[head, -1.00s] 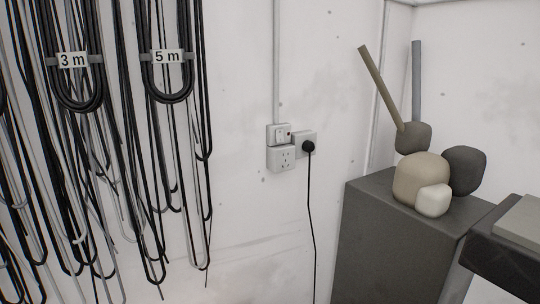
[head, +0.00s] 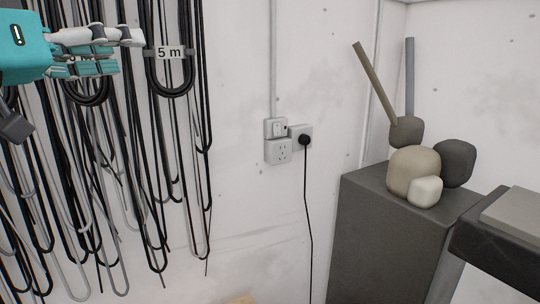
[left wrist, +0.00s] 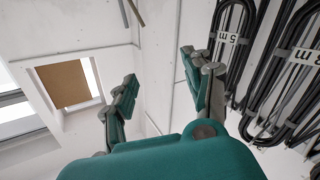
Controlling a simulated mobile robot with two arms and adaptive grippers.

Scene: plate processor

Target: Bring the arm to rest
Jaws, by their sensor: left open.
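My left gripper (head: 118,50) is at the upper left of the head view, teal with grey fingers, in front of the hanging cables. In the left wrist view its two fingers (left wrist: 160,92) stand wide apart with nothing between them. Behind them is the bare white wall. My right gripper is in neither view.
Black and grey cables (head: 172,75) hang in loops on the left wall, one labelled 5 m. A socket (head: 278,151) with a plugged black cord is mid-wall. A dark grey cabinet (head: 385,240) carries rounded stones (head: 414,170). A window with a brown blind (left wrist: 68,84) shows in the wrist view.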

